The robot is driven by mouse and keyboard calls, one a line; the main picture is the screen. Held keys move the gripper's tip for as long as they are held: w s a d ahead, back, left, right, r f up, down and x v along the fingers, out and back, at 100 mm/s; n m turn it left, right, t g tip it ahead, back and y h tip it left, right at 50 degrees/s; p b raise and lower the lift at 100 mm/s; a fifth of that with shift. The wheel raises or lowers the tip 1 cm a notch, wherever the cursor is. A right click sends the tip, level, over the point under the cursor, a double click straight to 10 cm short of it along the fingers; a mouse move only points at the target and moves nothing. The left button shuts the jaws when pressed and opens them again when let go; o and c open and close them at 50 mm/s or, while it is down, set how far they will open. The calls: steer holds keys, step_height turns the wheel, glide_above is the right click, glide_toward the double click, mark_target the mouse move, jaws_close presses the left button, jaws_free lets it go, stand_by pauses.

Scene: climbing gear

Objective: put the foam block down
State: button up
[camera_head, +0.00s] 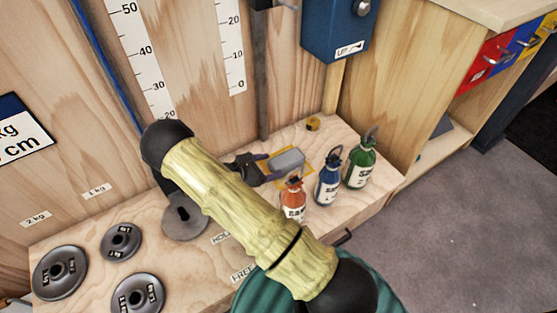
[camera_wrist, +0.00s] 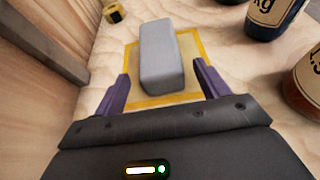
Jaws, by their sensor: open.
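The foam block (camera_wrist: 161,56) is a grey oblong block. In the wrist view it lies on the wooden bench top inside a yellow-outlined square (camera_wrist: 207,45). The block also shows in the head view (camera_head: 287,161), right beside my gripper. My gripper (camera_wrist: 162,82) is open, with one purple finger on each side of the block's near end. A gap shows between each finger and the block. In the head view my gripper (camera_head: 270,168) is low over the bench, partly hidden by my own arm.
Orange (camera_head: 293,203), blue (camera_head: 328,182) and green (camera_head: 361,163) bottles stand close to the right of the block. A small yellow roll (camera_head: 313,124) lies behind it. Several grey weight discs (camera_head: 121,242) lie at the left. A wooden panel (camera_wrist: 45,43) rises left of the gripper.

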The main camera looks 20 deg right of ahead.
steer(key=p+v, duration=0.2)
steer(key=v, duration=0.3)
steer(key=shift+r, duration=0.15)
steer(key=shift+a, duration=0.55)
steer(key=shift+s+d, duration=0.15)
steer(key=shift+r, duration=0.1)
